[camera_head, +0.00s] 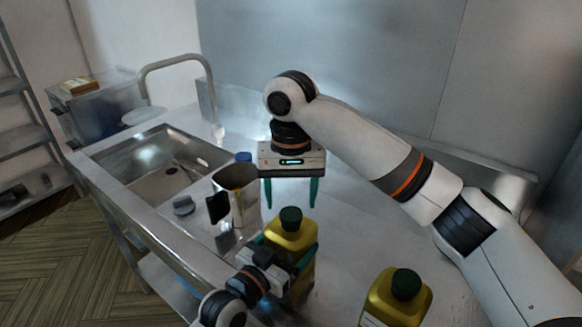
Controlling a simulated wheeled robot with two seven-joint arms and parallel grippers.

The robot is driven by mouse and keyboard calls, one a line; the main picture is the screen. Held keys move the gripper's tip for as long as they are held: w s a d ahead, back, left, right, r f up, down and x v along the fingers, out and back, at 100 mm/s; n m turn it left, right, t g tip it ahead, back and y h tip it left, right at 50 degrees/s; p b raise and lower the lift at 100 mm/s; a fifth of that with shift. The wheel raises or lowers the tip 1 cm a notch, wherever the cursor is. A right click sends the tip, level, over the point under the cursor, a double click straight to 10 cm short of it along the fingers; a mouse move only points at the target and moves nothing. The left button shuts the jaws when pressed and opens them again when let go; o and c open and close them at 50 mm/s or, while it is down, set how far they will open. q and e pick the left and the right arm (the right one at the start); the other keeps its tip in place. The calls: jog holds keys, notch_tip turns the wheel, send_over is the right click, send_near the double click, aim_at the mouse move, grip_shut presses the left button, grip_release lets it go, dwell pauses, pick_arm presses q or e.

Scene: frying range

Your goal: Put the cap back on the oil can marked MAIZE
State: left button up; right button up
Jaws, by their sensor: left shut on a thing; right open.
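A yellow-gold oil can (289,237) stands upright on the steel counter with a dark green cap (291,216) on its top. My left gripper (280,257) is shut on this can's body from the near side. My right gripper (290,198) is open and empty, pointing down just above and behind that cap, apart from it as far as I can tell. A second yellow-gold can (380,306) with a dark green top (405,284) stands at the front right, cut off by the lower edge. I cannot read the word MAIZE on either can. A grey round piece (183,205) lies near the sink.
A metal jug (241,207) with a dark handle stands just left of the held can. A blue-topped thing (243,157) is mostly hidden behind it. A sink (160,182) with a tall tap (205,62) is at left. The counter between the two cans is clear.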

notch_tip(320, 180, up, 9)
dwell(0.4)
pick_arm(q)
jog(key=o, duration=1.7)
jog(key=shift+o, duration=0.2)
jog(key=b+v, duration=0.1)
jog(key=v, duration=1)
jog(key=shift+f, duration=0.1)
jog(key=shift+s+a, duration=0.25)
jog(key=shift+s, duration=0.2)
pick_arm(e)
jog(key=shift+f, duration=0.75)
